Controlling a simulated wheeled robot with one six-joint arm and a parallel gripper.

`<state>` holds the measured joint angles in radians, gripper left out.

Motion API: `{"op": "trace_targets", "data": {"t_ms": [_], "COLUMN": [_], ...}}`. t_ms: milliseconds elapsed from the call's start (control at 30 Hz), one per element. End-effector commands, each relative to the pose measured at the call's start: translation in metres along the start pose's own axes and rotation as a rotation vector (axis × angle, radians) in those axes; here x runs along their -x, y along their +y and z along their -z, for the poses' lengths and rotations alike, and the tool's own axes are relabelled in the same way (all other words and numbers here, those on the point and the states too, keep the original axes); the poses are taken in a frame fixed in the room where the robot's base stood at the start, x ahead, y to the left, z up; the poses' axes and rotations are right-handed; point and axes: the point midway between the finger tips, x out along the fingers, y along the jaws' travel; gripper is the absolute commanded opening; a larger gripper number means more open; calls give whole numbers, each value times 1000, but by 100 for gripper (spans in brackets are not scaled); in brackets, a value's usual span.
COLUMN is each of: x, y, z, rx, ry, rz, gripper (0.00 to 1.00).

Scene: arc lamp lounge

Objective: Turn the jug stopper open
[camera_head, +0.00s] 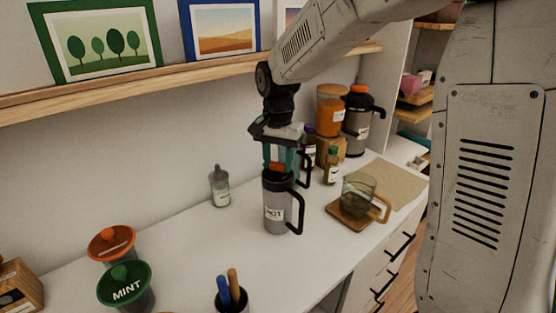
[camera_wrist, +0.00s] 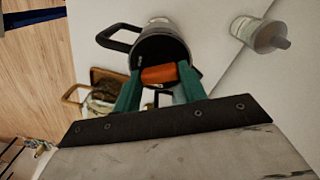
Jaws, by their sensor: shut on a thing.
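A grey jug (camera_head: 277,217) with a black handle and a label that seems to read HOT stands upright on the white counter. It also shows in the wrist view (camera_wrist: 165,27). Its orange stopper (camera_head: 277,163) sits at the jug's top, and the wrist view shows it as an orange piece (camera_wrist: 159,75) inside the dark rim. My gripper (camera_head: 279,160) reaches down from above, with its teal fingers on either side of the stopper. In the wrist view the gripper (camera_wrist: 160,82) is shut on the stopper. How far the stopper is turned cannot be told.
A glass mug (camera_head: 358,192) on a wooden coaster stands right of the jug. A small clear bottle (camera_head: 219,187) is at left. Lidded tubs (camera_head: 126,285) and a pen cup are in front.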

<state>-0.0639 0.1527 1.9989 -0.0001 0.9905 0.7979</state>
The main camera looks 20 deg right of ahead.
Motion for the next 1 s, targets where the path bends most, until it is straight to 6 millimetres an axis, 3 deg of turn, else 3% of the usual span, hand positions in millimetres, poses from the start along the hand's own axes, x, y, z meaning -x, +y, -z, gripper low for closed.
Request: {"op": "trace_targets", "data": {"t_ms": [1000], "x": [1], "y": [0], "z": [0], "rx": [903], "ry": [3], "rz": [1], "gripper": [19]}}
